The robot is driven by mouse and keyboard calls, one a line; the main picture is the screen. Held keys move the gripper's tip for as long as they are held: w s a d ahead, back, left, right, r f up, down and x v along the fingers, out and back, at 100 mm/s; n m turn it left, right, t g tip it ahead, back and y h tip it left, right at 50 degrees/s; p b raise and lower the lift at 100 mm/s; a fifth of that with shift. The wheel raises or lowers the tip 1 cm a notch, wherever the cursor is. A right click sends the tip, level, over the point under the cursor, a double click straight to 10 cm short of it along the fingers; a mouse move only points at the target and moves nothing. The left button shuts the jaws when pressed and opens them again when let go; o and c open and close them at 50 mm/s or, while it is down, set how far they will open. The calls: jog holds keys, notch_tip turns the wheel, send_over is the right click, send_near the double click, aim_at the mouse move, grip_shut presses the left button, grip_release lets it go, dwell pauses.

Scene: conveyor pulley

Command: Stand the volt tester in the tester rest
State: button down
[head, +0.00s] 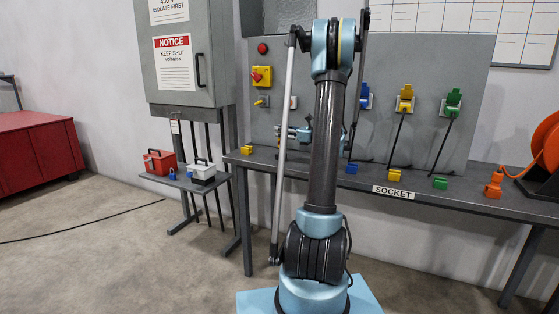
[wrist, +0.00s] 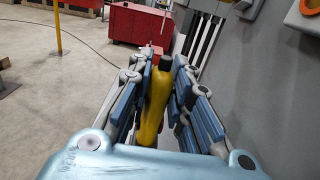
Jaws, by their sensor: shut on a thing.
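The volt tester (wrist: 157,98), a yellow body with a dark top end, stands between the finger pads in the wrist view. My gripper (wrist: 165,64) is shut on it, with blue pads on both sides. In the head view my gripper (head: 296,132) is partly hidden behind my arm, in front of the grey panel and above the bench, and I cannot make out the tester there. I cannot pick out the tester rest in either view.
The grey bench (head: 455,196) carries a SOCKET label, coloured plugs and an orange reel (head: 550,145). The back panel (head: 470,75) holds coloured sockets and a red button. A low side table (head: 188,181) holds a red box and a grey box. The floor at left is mostly clear, with a cable.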

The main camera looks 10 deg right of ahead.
jog(key=shift+f, duration=0.7)
dwell(0.6)
jog(key=shift+r, duration=0.15)
jog(key=shift+r, duration=2.35)
jog(key=shift+r, duration=0.1)
dwell(0.4)
jog(key=shift+r, duration=1.75)
jog(key=shift+f, duration=2.9)
jog(key=shift+f, duration=0.75)
